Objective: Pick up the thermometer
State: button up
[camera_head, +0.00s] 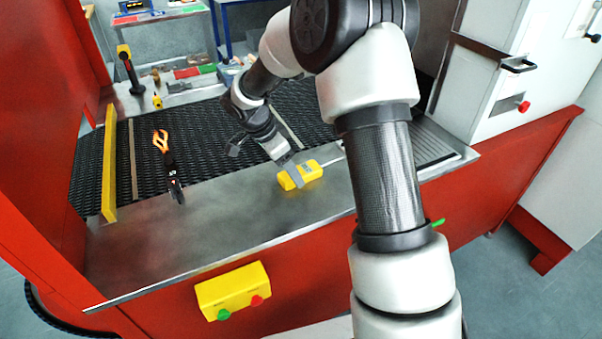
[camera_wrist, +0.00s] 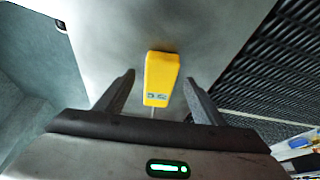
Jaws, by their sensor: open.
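The thermometer is a small yellow block (camera_head: 305,172) with a small display and a thin metal probe. It lies on the metal ledge at the front of the belt. In the wrist view the thermometer (camera_wrist: 161,70) shows between my two fingers, its display end and probe toward my palm. My gripper (camera_head: 291,172) is open and reaches down to the thermometer from the belt side; its fingers (camera_wrist: 159,80) stand apart on either side with a gap to each. Part of the probe is hidden behind my palm.
The black mesh belt (camera_head: 210,130) runs behind the metal ledge (camera_head: 230,215). An orange-handled tool (camera_head: 162,143) lies at the left, partly over the ledge. A yellow-and-black handheld device (camera_head: 127,62) stands at the back left.

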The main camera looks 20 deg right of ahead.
jog(key=shift+x, duration=0.9)
jog(key=c, duration=1.2)
jog(key=shift+r, duration=0.1)
notch_tip(320, 180, up, 10)
jog(key=shift+f, duration=0.1)
